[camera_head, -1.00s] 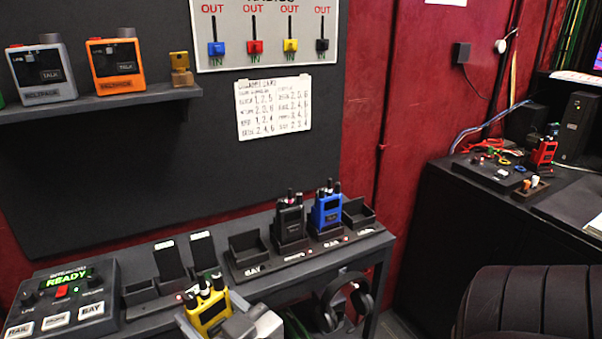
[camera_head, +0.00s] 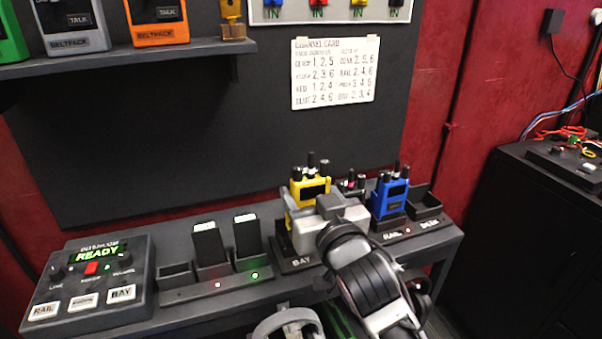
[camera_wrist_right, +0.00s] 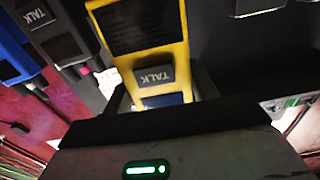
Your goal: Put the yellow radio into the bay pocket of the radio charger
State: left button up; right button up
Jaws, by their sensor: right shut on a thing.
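The yellow radio (camera_head: 309,190) is upright at the BAY pocket (camera_head: 283,238), the left end of the radio charger (camera_head: 300,264). My right gripper (camera_head: 314,208) is shut on it and hides its lower part. I cannot tell whether its bottom is inside the pocket. In the right wrist view, the yellow radio (camera_wrist_right: 150,50) shows its dark grille and TALK button, in front of the gripper body. My left gripper is not in view.
A blue radio (camera_head: 390,195) stands in the charger, with a mostly hidden black radio (camera_head: 352,185) beside it. The right-end pocket (camera_head: 425,207) is empty. Left are a second charger (camera_head: 215,283) and an intercom box (camera_head: 95,285). A shelf (camera_head: 130,65) with beltpacks is above.

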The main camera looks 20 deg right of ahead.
aim_at(299, 168)
jog(key=w+r, duration=0.1)
jog(key=w+r+b, duration=0.2)
jog(key=w, duration=0.1)
jog(key=shift+w+a, duration=0.1)
jog(key=shift+a, duration=0.15)
pick_arm(q)
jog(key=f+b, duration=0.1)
jog(key=b, duration=0.1)
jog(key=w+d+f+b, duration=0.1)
jog(key=b, duration=0.1)
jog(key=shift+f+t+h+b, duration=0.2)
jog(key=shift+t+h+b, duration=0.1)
jog(key=shift+b, duration=0.1)
pick_arm(e)
notch_tip(299, 168, down, 4)
jog(key=shift+f, duration=0.1)
pick_arm(q)
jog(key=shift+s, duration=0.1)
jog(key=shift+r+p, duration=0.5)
jog(key=shift+p, duration=0.1)
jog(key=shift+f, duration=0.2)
pick_arm(e)
jog(key=shift+f, duration=0.25)
